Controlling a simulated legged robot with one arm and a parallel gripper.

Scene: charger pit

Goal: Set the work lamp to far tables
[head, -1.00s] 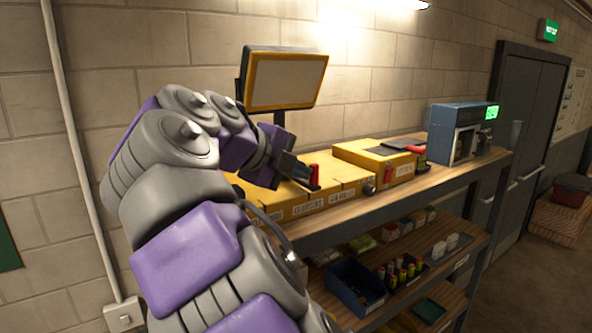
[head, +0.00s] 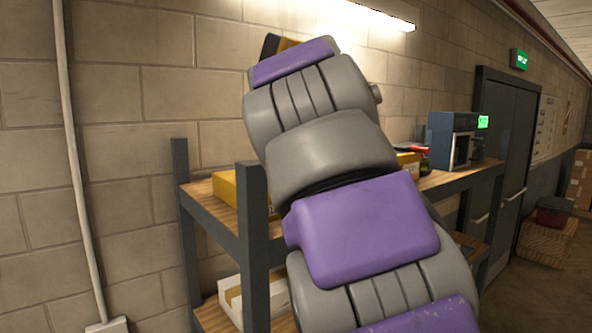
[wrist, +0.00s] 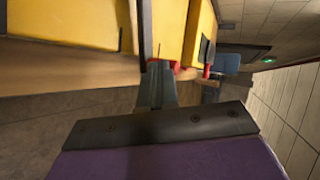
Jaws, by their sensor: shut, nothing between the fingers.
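The work lamp, a yellow-framed panel on a dark post, is almost wholly hidden behind my arm in the head view. Only a dark and yellow corner, which looks like the lamp (head: 284,44), shows above the top of the arm. In the wrist view my gripper (wrist: 157,68) is shut and empty, close to yellow boxes (wrist: 70,22) on the bench. I cannot tell whether it touches them. In the head view my gripper is hidden behind my arm.
The wooden bench (head: 222,222) with dark posts stands along the block wall. A white box (head: 232,296) sits on the lower shelf. Open floor lies at right, before a dark door (head: 503,165).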

